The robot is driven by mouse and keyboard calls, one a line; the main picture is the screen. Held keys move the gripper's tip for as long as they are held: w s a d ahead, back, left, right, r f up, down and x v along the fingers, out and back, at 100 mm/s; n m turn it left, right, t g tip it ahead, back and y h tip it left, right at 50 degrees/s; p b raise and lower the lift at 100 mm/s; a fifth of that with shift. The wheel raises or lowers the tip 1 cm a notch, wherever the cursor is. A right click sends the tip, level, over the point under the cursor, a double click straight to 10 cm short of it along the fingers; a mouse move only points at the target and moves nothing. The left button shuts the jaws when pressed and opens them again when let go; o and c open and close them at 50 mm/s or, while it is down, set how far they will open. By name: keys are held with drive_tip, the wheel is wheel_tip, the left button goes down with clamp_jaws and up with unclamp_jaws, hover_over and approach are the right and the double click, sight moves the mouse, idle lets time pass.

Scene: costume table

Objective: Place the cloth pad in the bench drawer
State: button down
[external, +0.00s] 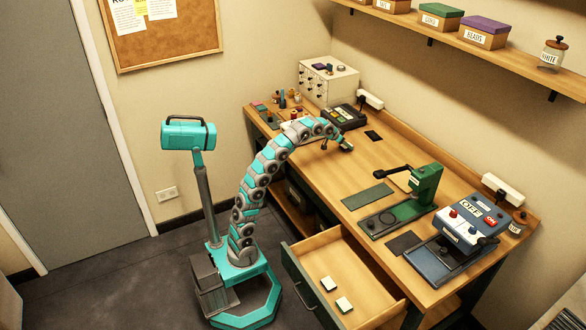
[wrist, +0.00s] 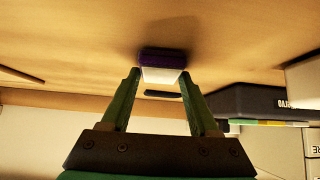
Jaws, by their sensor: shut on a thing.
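My gripper (external: 346,146) is over the workbench (external: 330,170), at the end of my arm, which bends over from the left. In the wrist view its two green fingers (wrist: 161,75) are shut on a small purple and white block-like cloth pad (wrist: 162,58), held at the fingertips. In the external view the pad is too small to make out clearly. The bench drawer (external: 294,283) is pulled open at the front of the bench. Two small white pads (external: 326,283) (external: 344,304) lie apart on its floor, with bare room around them.
A green press (external: 425,185) and a blue-grey machine (external: 465,237) stand on the bench's right part. A dark device (external: 345,117) and a white small-drawer cabinet (external: 328,80) stand behind my gripper. Flat dark mats (external: 367,196) lie in front of the press. A shelf (external: 470,45) hangs above.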

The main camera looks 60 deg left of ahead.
wheel_tip(320, 180, up, 8)
drive_tip(key=shift+w+r+p, duration=0.1)
drive_tip(key=shift+w+p, duration=0.05)
drive_tip(key=shift+p, duration=0.35)
drive_tip(key=shift+r, duration=0.7)
